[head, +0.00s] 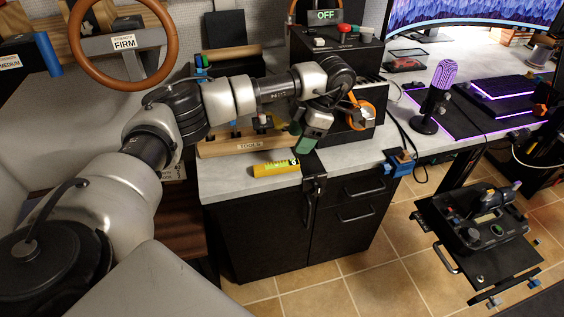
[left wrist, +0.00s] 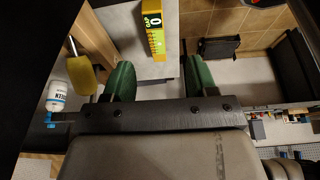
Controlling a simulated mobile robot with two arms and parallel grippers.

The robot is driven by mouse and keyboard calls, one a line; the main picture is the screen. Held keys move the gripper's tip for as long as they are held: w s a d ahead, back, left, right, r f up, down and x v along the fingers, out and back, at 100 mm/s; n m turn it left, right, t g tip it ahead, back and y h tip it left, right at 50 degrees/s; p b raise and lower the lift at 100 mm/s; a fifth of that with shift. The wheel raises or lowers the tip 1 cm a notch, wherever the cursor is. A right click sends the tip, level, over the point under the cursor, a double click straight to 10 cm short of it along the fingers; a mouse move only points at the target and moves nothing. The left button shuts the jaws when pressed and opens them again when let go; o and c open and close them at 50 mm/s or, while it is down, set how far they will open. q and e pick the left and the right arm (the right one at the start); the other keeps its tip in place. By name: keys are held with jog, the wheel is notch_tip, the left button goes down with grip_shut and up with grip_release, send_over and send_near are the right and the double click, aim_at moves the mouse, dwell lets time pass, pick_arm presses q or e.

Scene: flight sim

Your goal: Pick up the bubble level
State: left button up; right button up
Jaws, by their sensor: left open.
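A yellow bar with black markings and a green patch, which looks like the bubble level (head: 274,169), lies on the grey countertop near its front edge. In the left wrist view the yellow bar (left wrist: 155,36) shows beyond the gap between my fingertips, not between them. My left gripper (head: 307,143) is above the counter, just behind and right of the bar's right end, apart from it. Its two green fingers (left wrist: 160,80) are spread in the left wrist view, with nothing held. My right gripper is not in view.
A wooden tool rack (head: 240,143) stands just behind the bar. A black box with an OFF display (head: 335,45) is behind my wrist. A blue clamp (head: 399,162) sits at the counter's right edge. A microphone (head: 436,90) stands further right.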

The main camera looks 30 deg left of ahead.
aim_at(280, 164)
pick_arm(q)
jog(key=x, duration=0.4)
jog(key=shift+s+a+f, duration=0.1)
jog(key=shift+a+f, duration=0.05)
jog(key=shift+f, duration=0.1)
jog(key=x, duration=0.2)
jog(key=a+x, duration=0.1)
jog(key=x, duration=0.1)
jog(key=shift+s, duration=0.1)
jog(key=shift+a+f, duration=0.1)
jog(key=shift+f, duration=0.3)
jog(key=c, duration=1)
jog(key=shift+r, duration=0.1)
jog(key=shift+c, duration=0.2)
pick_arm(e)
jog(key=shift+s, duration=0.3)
